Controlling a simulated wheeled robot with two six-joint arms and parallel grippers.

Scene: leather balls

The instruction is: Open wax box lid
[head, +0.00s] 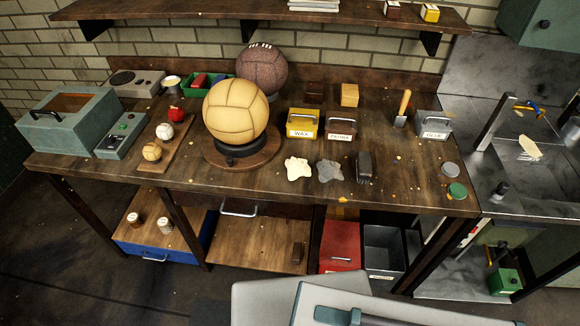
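The yellow wax box (301,132) stands on the workbench, right of the large tan ball, with a white WAX label on its front. The lid looks shut, but the view is too small to be sure. A brown box labelled PATINA (341,131) stands close against its right side. Neither of my grippers is in view.
The large tan ball (236,110) sits on a round stand left of the wax box. White (298,168) and grey cloths (329,171) and a dark brush (364,167) lie in front. A grey glue box (433,126) stands farther right.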

